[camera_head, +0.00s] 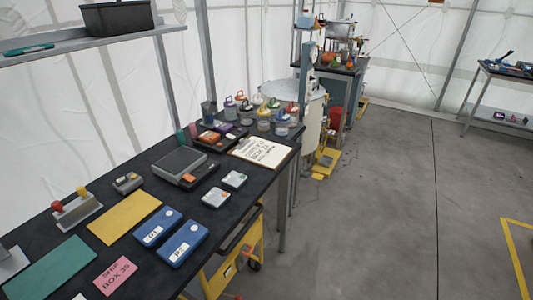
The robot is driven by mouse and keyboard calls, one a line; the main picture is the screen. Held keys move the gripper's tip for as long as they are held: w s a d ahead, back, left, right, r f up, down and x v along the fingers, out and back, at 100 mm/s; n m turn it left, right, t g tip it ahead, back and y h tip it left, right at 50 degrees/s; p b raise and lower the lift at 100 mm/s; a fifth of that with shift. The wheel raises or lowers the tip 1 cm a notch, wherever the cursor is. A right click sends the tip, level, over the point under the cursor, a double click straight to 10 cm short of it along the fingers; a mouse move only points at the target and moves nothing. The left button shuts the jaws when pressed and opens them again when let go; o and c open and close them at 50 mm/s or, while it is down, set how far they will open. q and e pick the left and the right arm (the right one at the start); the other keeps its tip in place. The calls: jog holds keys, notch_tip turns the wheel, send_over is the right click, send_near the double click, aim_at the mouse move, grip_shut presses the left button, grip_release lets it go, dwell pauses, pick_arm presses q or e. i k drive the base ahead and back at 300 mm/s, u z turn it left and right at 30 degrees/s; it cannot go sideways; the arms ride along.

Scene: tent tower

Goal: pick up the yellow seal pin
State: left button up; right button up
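A small grey block (78,213) stands at the left side of the black table. A yellow-topped pin (82,191), which looks like the yellow seal pin, sticks up from its right end. Only the rounded heads show clearly; the lower parts are too small to make out. Neither of my grippers is in view.
The black table (235,203) holds a yellow mat (124,217), a green mat (52,268), blue cases (183,243), a pink note (115,276) and a grey scale (179,164). A shelf (100,42) hangs above the back edge. Open floor (390,220) lies to the right.

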aim_at(81, 190)
jog(key=u, duration=1.5)
